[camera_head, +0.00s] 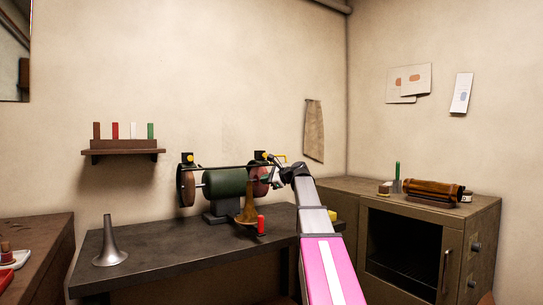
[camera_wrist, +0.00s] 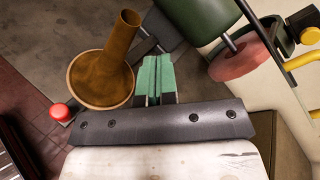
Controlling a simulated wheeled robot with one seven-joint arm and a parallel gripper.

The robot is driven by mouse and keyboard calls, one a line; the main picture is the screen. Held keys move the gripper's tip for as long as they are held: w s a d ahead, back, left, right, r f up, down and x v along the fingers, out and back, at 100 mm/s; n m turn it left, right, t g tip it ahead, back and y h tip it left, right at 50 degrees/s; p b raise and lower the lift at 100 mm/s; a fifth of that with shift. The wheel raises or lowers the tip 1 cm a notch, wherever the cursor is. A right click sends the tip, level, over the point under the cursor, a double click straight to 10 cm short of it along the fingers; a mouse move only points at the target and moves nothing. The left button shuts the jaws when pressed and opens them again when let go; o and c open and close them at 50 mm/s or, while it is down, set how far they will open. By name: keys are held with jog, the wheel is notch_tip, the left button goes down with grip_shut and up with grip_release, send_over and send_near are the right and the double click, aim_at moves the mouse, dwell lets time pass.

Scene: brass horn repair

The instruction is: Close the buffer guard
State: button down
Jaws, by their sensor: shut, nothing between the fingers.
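The buffer (camera_head: 223,183) stands on the dark bench, with a green motor body and a wheel at each end. Its right end shows in the wrist view as a pinkish wheel (camera_wrist: 240,57), with its face exposed. Beside that wheel are a dark guard part with a yellow knob (camera_wrist: 310,35) and a yellow bar handle (camera_wrist: 301,61). In the head view the yellow handle (camera_head: 276,157) is partly hidden by my wrist. My gripper (camera_wrist: 154,64) has green fingers, shut and empty, to the left of the wheel and apart from it. I cannot tell the guard's exact angle.
A brass bell (camera_wrist: 92,82) stands close left of my fingers, with a red-topped object (camera_wrist: 61,112) beside it. A grey cone (camera_head: 109,245) stands on the bench's left (camera_head: 160,257). A cabinet (camera_head: 455,230) is at right, a rack (camera_head: 122,146) on the wall.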

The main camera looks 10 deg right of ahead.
jog(key=w+d+r+n+g+h, duration=0.2)
jog(key=w+d+r+n+h, duration=0.15)
jog(key=r+n, duration=0.45)
jog(key=w+d+r+n+g+h, duration=0.25)
jog(key=w+r+n, duration=0.25)
jog(key=r+n, duration=0.3)
jog(key=w+d+r+n+g+h, duration=0.2)
jog(key=w+d+r+n+h, duration=0.15)
jog(key=r+n, duration=0.45)
jog(key=w+f, duration=0.1)
jog(key=f, duration=0.2)
jog(key=w+f+m, duration=0.1)
jog(key=f, duration=0.2)
jog(key=w+f+m, duration=0.1)
jog(key=f, duration=0.2)
jog(key=shift+a+f+t, duration=0.1)
jog(key=shift+f+t, duration=0.15)
jog(key=shift+f, duration=0.15)
jog(key=shift+s+f, duration=0.15)
jog(key=shift+f, duration=0.5)
jog(key=shift+s+f+t+y, duration=0.25)
jog(key=shift+s+f+t, duration=0.05)
